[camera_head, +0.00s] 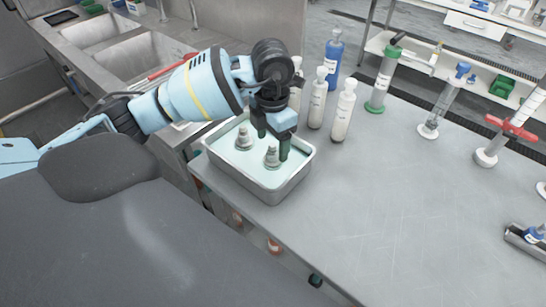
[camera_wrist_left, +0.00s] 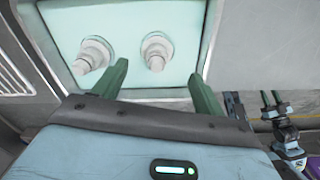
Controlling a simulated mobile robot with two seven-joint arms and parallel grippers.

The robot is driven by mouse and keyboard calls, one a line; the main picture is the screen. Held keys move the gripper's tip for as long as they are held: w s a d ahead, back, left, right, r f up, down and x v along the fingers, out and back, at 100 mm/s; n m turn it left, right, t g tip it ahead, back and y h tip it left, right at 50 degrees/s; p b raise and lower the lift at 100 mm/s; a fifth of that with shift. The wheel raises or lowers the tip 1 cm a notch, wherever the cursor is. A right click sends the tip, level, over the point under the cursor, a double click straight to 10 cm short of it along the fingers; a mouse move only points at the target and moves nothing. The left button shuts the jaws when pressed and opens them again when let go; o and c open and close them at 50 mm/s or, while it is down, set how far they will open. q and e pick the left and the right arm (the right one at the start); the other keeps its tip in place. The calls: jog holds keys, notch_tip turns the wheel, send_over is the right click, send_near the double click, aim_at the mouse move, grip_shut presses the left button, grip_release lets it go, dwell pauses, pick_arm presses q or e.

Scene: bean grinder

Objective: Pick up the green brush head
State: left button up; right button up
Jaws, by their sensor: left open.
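No green brush head can be clearly made out in either view. My left gripper (camera_head: 272,143) is open and points down over a metal tray (camera_head: 257,192) of pale green liquid. Its dark green fingers also show in the left wrist view (camera_wrist_left: 158,70), with nothing between them. Two grey stepped pieces stand in the tray: one on the left (camera_head: 244,140) and one close by the fingers (camera_head: 271,157). In the left wrist view, what looks like my right gripper (camera_wrist_left: 271,98) is small at the right edge, its jaw state unclear.
White bottles (camera_head: 343,112) and a blue bottle (camera_head: 333,60) stand behind the tray. A green-based cylinder (camera_head: 383,80) and a red-clamped stand (camera_head: 486,156) are farther right. A small green item (camera_head: 502,87) lies on the back shelf. The bench's front right (camera_head: 390,230) is clear.

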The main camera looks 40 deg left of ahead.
aim_at(273, 145)
pick_arm(q)
jog(key=shift+w+a+f, duration=0.1)
jog(key=shift+w+f, duration=0.1)
jog(key=shift+f, duration=1.1)
jog(key=shift+w+a+f, duration=0.1)
jog(key=shift+w+f, duration=0.05)
jog(key=shift+f, duration=1.1)
jog(key=c, duration=1.1)
jog(key=shift+o, duration=0.2)
jog(key=shift+r, duration=0.2)
notch_tip(273, 145, up, 10)
jog(key=shift+f, duration=0.15)
